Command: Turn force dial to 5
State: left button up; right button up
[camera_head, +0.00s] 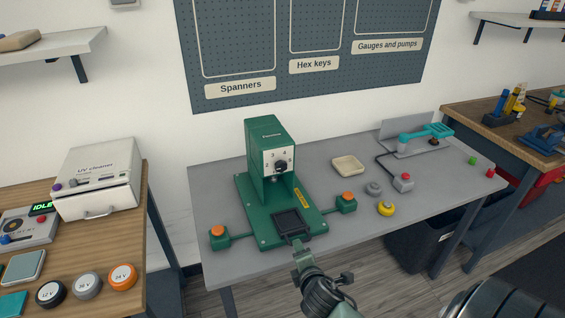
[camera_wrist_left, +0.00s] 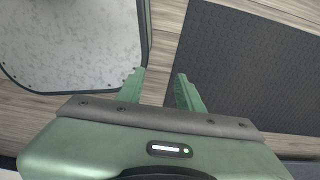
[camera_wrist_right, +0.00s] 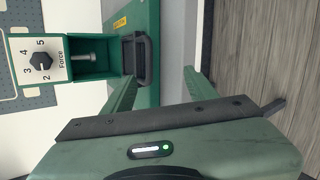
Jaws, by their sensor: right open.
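The force dial (camera_head: 281,166) is a black knob on the white front plate of a green press (camera_head: 262,140) on the grey bench. In the right wrist view the dial (camera_wrist_right: 41,62) shows sideways, with numbers 2 to 5 and "Force" around it; I cannot tell which number it points at. My right gripper (camera_head: 300,250) is in front of the press base, below and apart from the dial. In its wrist view the right gripper (camera_wrist_right: 160,78) is open and empty. My left gripper (camera_wrist_left: 158,80) is open and empty above the floor, away from the press.
Orange-topped buttons (camera_head: 218,231) (camera_head: 347,196) flank the press base. A beige tray (camera_head: 348,165), a yellow-topped button (camera_head: 386,209) and a teal-handled tool (camera_head: 425,133) are to the right. A wooden bench with a UV cleaner (camera_head: 97,178) stands left.

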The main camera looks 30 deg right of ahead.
jog(key=w+d+r+n+t+h, duration=0.1)
jog(key=w+d+r+n+t, duration=0.2)
jog(key=r, duration=0.5)
jog(key=n+t+y, duration=0.2)
jog(key=n+t, duration=0.2)
jog(key=n, duration=1.3)
send_near(282, 168)
jog(key=w, duration=0.1)
jog(key=p+x, duration=0.1)
jog(key=x, duration=0.6)
jog(key=shift+d+r, duration=0.1)
pick_arm(q)
jog(key=shift+w+d+r, duration=0.1)
jog(key=shift+d+r, duration=0.1)
jog(key=shift+r, duration=0.25)
jog(key=shift+w+d+r, duration=0.1)
jog(key=shift+d+r, duration=0.1)
jog(key=shift+r, duration=0.25)
pick_arm(e)
jog(key=shift+m, duration=0.3)
grip_shut()
